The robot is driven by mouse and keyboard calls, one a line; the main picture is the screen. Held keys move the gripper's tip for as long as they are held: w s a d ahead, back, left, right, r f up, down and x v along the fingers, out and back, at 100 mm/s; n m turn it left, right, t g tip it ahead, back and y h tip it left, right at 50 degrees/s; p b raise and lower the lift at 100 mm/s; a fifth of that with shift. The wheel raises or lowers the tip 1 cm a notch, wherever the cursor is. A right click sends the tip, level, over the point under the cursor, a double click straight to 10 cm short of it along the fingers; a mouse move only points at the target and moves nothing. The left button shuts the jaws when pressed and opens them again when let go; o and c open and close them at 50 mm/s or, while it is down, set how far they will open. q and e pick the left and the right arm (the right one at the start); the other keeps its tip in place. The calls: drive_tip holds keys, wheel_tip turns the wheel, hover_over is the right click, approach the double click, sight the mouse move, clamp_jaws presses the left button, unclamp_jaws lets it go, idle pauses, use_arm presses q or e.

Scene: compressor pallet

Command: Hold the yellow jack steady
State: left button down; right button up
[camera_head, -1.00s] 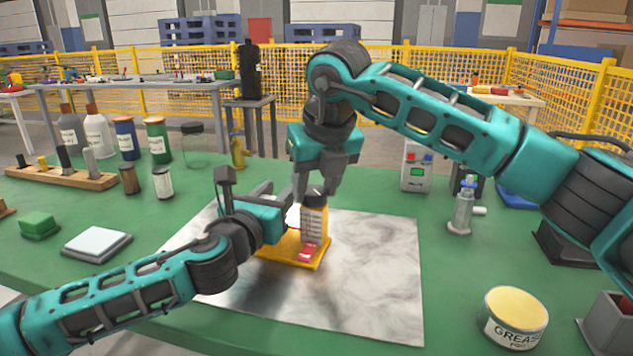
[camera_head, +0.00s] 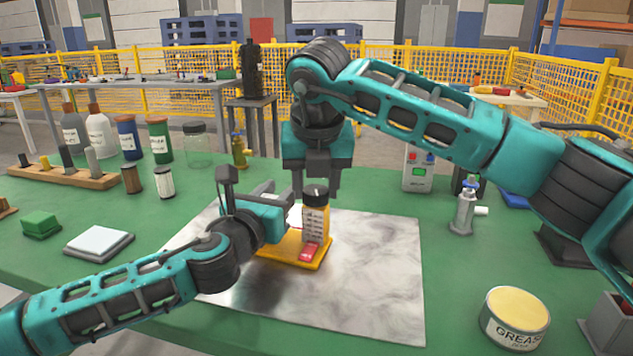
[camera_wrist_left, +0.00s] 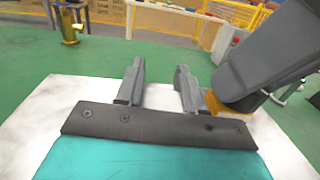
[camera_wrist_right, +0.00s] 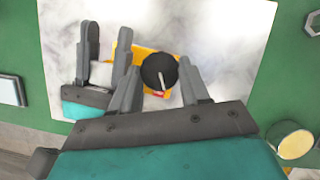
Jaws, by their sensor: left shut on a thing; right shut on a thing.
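The yellow jack (camera_head: 290,252) stands upright on the metal sheet, with a yellow base, a labelled body and a black round top (camera_head: 315,194). Its base also shows in the right wrist view (camera_wrist_right: 150,57). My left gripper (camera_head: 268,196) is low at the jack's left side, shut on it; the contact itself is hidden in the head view. My right gripper (camera_head: 318,190) comes from above, shut on the jack's black top. In the right wrist view, the black top (camera_wrist_right: 159,71) lies between the right fingertips, and the left fingers are beside the base.
The metal sheet (camera_head: 385,270) lies on the green table (camera_head: 80,275). A grease tin (camera_head: 515,318) stands front right and a small grey metal fixture (camera_head: 465,210) right. Bottles and jars (camera_head: 158,140) stand back left. The sheet's right part is clear.

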drive_tip(key=shift+m+h, duration=0.9)
drive_tip(key=shift+m, duration=1.2)
drive_tip(key=shift+w+m+g+h, duration=0.1)
drive_tip(key=shift+m+g+h, duration=0.25)
drive_tip(key=shift+m, duration=0.8)
drive_tip(key=shift+w+m+g+h, duration=0.1)
drive_tip(key=shift+m+g+h, duration=0.25)
drive_tip(key=shift+m, duration=0.8)
drive_tip(key=shift+m+g+h, duration=0.5)
drive_tip(key=shift+m+g, duration=0.2)
drive_tip(key=shift+m, duration=1.5)
drive_tip(key=shift+w+m+g, duration=0.1)
drive_tip(key=shift+m+g, duration=0.6)
drive_tip(key=shift+m, duration=1)
